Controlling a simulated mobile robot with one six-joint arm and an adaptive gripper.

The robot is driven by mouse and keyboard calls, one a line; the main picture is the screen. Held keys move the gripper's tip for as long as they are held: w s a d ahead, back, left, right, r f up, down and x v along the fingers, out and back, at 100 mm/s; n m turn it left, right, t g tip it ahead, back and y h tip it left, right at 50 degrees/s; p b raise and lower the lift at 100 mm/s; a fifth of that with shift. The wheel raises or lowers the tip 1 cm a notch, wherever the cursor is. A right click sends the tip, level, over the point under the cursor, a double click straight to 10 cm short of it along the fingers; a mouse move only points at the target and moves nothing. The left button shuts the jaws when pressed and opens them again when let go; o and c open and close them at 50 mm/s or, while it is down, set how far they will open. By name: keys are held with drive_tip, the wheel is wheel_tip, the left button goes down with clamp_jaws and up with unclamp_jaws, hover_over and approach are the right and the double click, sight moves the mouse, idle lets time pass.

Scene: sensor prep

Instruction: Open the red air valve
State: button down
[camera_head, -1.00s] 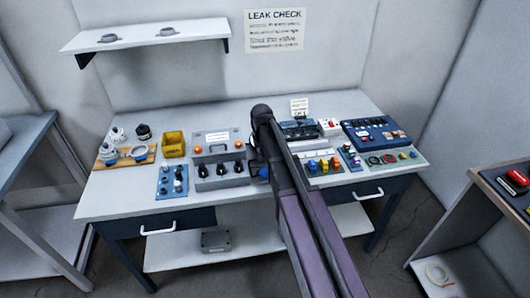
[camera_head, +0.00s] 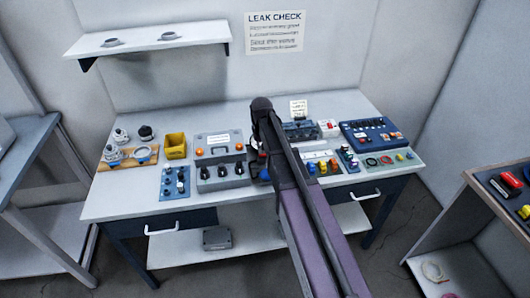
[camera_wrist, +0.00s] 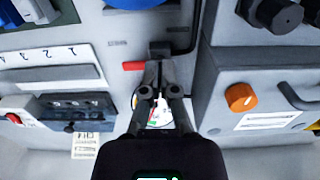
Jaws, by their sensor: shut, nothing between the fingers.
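The red air valve lever (camera_wrist: 135,66) shows in the wrist view, left of my fingertips, sticking out sideways from a dark grey valve body (camera_wrist: 160,49) on a light grey panel. My gripper (camera_wrist: 158,72) is shut and empty, its tips just in front of the valve body and close to the lever's inner end. I cannot tell whether they touch. A round gauge (camera_wrist: 157,116) is partly hidden behind my fingers. In the head view my arm covers most of this panel, and the lever is not clear there.
A blue knob (camera_wrist: 136,3) lies at the wrist view's top edge. A grey box with an orange knob (camera_wrist: 240,97) stands close on the right. A module with a numbered strip (camera_wrist: 55,56) is on the left. The bench (camera_head: 120,202) is crowded; its front edge is clear.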

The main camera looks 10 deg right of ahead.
drive_tip(key=shift+r+p, duration=0.65)
drive_tip(key=shift+r, duration=0.15)
drive_tip(key=s+d, duration=0.2)
drive_tip(key=s, duration=2)
drive_tip(key=shift+s, duration=0.2)
drive_tip(key=shift+w+d, duration=0.1)
drive_tip(key=w+d+r+m+p, duration=0.1)
drive_tip(key=w+m, duration=0.2)
drive_tip(key=w, duration=1)
drive_tip(key=w+d+r+m+p, duration=0.1)
drive_tip(key=w+r+m, duration=0.1)
drive_tip(key=w, duration=1.1)
drive_tip(key=shift+m+p, duration=0.4)
drive_tip(key=shift+m, duration=0.1)
drive_tip(key=shift+f, duration=0.2)
wheel_tip(320, 180, down, 6)
drive_tip(key=b, duration=0.6)
drive_tip(key=shift+f+b, duration=0.15)
drive_tip(key=shift+b, duration=0.15)
